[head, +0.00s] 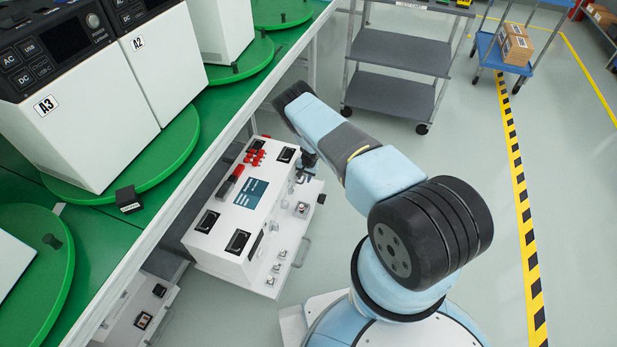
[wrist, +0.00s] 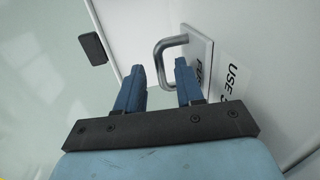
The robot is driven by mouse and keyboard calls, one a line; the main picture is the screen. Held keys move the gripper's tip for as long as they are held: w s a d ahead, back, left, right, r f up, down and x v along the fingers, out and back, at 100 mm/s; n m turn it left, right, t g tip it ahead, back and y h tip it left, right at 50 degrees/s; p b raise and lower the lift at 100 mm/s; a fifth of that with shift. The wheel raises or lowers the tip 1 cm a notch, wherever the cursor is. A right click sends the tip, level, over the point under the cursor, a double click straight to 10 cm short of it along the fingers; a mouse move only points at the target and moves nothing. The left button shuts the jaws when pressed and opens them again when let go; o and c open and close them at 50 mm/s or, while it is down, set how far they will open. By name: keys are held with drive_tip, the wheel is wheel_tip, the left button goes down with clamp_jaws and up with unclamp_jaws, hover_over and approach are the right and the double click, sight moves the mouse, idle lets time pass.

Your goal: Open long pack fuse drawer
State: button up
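The long pack (head: 215,255) is a white unit with a screen, red connectors and black sockets on top, standing low beside the green bench. In the wrist view, a small white drawer front (wrist: 203,48) with partly hidden dark lettering carries a bent metal handle (wrist: 172,42). Black print that reads about "USE" runs beside it on the white wall. My gripper (wrist: 159,74) has its two blue fingers apart, one on each side of the handle's near end, with nothing visibly clamped. Contact cannot be told. In the head view my gripper (head: 308,161) is at the pack's far right side, partly hidden by my arm.
Green turntables (head: 165,165) with white cabinets (head: 90,125) stand on the bench. A second white unit (head: 135,310) lies under it. A grey shelf cart (head: 398,55) and a blue cart (head: 493,48) with a cardboard box stand behind. The floor at right is clear.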

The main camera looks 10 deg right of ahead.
drive_tip(key=shift+f, duration=0.1)
clamp_jaws()
idle(0.3)
idle(1.2)
